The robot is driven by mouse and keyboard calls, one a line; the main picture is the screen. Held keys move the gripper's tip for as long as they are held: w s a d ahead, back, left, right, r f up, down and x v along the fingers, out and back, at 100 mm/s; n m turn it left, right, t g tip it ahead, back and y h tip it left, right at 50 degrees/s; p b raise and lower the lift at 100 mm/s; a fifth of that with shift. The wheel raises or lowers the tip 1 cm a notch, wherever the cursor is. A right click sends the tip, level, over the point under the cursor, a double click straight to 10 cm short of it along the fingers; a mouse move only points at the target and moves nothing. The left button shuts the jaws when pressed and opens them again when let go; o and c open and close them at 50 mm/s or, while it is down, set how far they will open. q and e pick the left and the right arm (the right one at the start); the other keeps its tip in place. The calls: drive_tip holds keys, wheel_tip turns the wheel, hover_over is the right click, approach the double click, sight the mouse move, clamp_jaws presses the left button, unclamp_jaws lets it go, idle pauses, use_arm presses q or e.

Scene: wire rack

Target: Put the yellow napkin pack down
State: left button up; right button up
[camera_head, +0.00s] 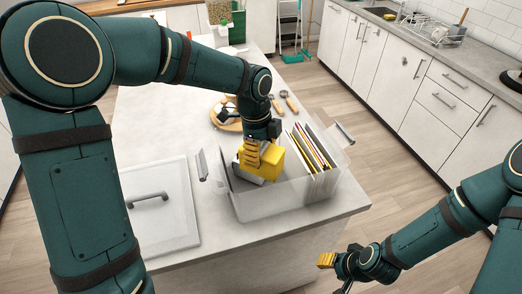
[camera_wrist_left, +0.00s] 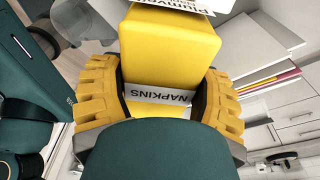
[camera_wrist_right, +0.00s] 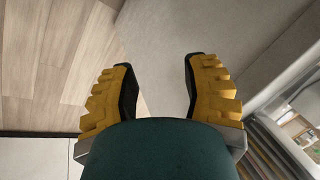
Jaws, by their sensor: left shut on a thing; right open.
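The yellow napkin pack (camera_head: 264,165) is in my left gripper (camera_head: 251,152), over the left part of the clear bin (camera_head: 273,203). In the left wrist view the pack (camera_wrist_left: 170,50) sits between both yellow fingers (camera_wrist_left: 165,98), and its label reads "NAPKINS". In the head view the pack's lower part is behind the bin's front wall; I cannot tell whether it touches the bottom. My right gripper (camera_head: 328,261) is beyond the counter's front edge at lower right. In the right wrist view its fingers (camera_wrist_right: 158,90) are apart with nothing between them.
Upright files (camera_head: 309,150) fill the bin's right part. A white item (camera_head: 243,172) lies beside the pack. A white lid with a grey handle (camera_head: 155,205) lies left of the bin. The counter's back left is clear.

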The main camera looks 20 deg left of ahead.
use_arm(q)
drive_tip(key=shift+f+b, duration=0.5)
drive_tip(key=shift+f, duration=0.2)
drive_tip(key=shift+f+b, duration=4.55)
drive_tip(key=shift+f, duration=1.9)
use_arm(e)
wheel_tip(320, 180, down, 11)
drive_tip(key=s, duration=0.2)
drive_tip(key=shift+a+g, duration=0.25)
drive_tip(key=shift+g, duration=0.05)
use_arm(q)
drive_tip(key=shift+a+f, duration=0.15)
use_arm(e)
drive_tip(key=shift+r, duration=0.3)
use_arm(q)
drive_tip(key=shift+f, duration=0.1)
drive_tip(key=o, duration=1.2)
use_arm(e)
drive_tip(key=shift+w, duration=0.1)
